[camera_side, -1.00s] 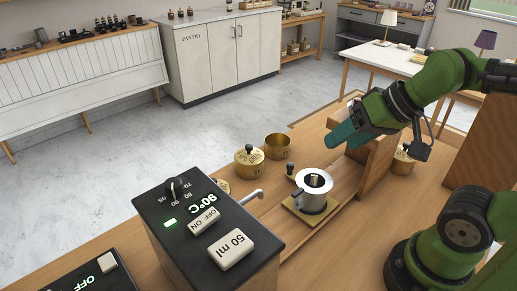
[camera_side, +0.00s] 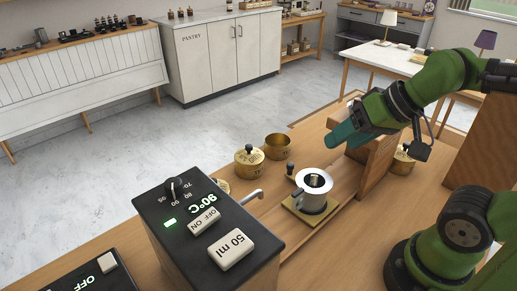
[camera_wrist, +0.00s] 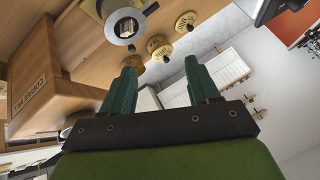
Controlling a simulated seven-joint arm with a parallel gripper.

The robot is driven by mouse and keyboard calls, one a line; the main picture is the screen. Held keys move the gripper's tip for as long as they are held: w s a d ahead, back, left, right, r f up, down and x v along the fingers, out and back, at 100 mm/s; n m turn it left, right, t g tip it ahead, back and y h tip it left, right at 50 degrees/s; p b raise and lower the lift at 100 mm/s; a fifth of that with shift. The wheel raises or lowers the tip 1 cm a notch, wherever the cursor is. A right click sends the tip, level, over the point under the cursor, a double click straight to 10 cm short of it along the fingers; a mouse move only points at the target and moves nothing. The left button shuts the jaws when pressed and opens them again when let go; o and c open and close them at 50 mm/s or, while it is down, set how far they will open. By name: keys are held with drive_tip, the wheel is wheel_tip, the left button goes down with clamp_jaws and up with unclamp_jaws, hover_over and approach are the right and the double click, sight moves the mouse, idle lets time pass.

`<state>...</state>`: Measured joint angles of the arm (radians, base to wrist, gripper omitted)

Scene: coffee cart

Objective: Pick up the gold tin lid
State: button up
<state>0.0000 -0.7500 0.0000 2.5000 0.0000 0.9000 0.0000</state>
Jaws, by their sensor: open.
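A gold tin (camera_side: 249,164) with a gold lid and dark knob (camera_side: 250,152) stands on the wooden counter in the side view. An open gold tin (camera_side: 278,152) stands just behind it to the right. Another gold tin (camera_side: 222,186) is mostly hidden behind the black machine. In the wrist view, gold tops with dark knobs show at the lidded tin (camera_wrist: 159,48) and a farther tin (camera_wrist: 187,22). My gripper (camera_side: 338,138) is to the right of the open tin, above the counter, tilted. Its teal fingers stand apart in the wrist view (camera_wrist: 160,82), with nothing between them.
A wooden mill box (camera_wrist: 50,98) is close beside my gripper. Another gold tin (camera_side: 403,161) is partly hidden beyond the upright wood. The black machine (camera_side: 212,225) fills the foreground.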

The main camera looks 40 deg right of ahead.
drive_tip(key=o, duration=0.6)
drive_tip(key=w+a+f+n+g, duration=0.2)
drive_tip(key=w+a+n, duration=0.15)
drive_tip(key=w, duration=0.55)
drive_tip(key=w+a+f+n+g+h, duration=0.1)
drive_tip(key=w+a+f+n+g, duration=0.15)
drive_tip(key=w+a, duration=0.45)
drive_tip(key=w+a+f+n+g, duration=0.1)
drive_tip(key=w+a+f+n, duration=0.15)
drive_tip(key=w, duration=0.85)
drive_tip(key=f, duration=0.3)
drive_tip(key=w+f, duration=0.1)
drive_tip(key=f, duration=0.7)
drive_tip(key=shift+w, duration=0.35)
drive_tip(key=shift+w+d+f, duration=0.1)
drive_tip(key=shift+w+f, duration=0.05)
drive_tip(key=shift+f, duration=1.15)
drive_tip(key=shift+w+d+f, duration=0.1)
drive_tip(key=shift+w+f, duration=0.05)
drive_tip(key=shift+f, duration=1.15)
